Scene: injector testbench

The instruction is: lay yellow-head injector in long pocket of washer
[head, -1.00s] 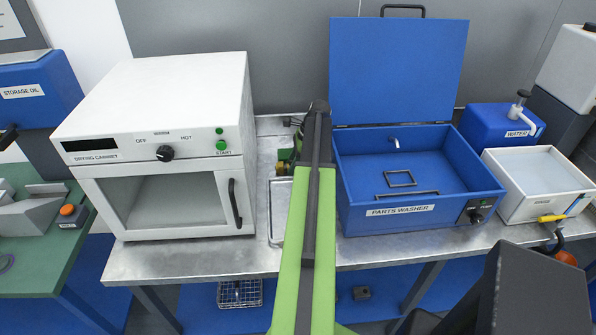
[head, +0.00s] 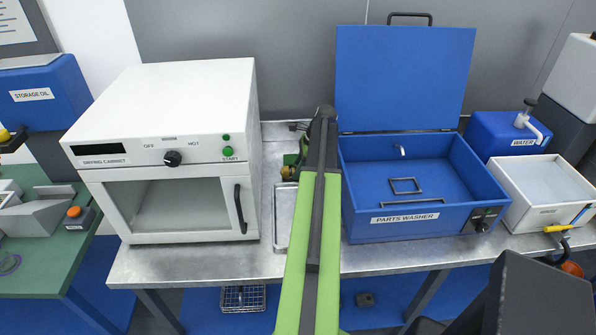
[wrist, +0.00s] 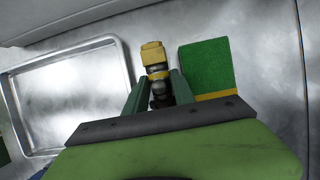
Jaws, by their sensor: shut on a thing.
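My gripper (wrist: 160,90) is shut on the yellow-head injector (wrist: 153,55) in the wrist view. The yellow head and a dark, metallic body show between the fingers; its lower part is hidden. In the head view my arm hides most of the gripper and the injector. The blue parts washer (head: 362,226) stands to the right of my arm with its lid raised. Inside it are a small square-framed pocket (head: 405,186) and a long, narrow framed pocket (head: 411,201) in front of it. Both look empty.
The white drying cabinet (head: 165,90) stands left of my arm. A metal tray (wrist: 68,153) and a green block with a yellow edge (wrist: 206,66) are on the metal bench. The water dispenser (head: 500,135) and a white bin (head: 525,212) stand right of the washer.

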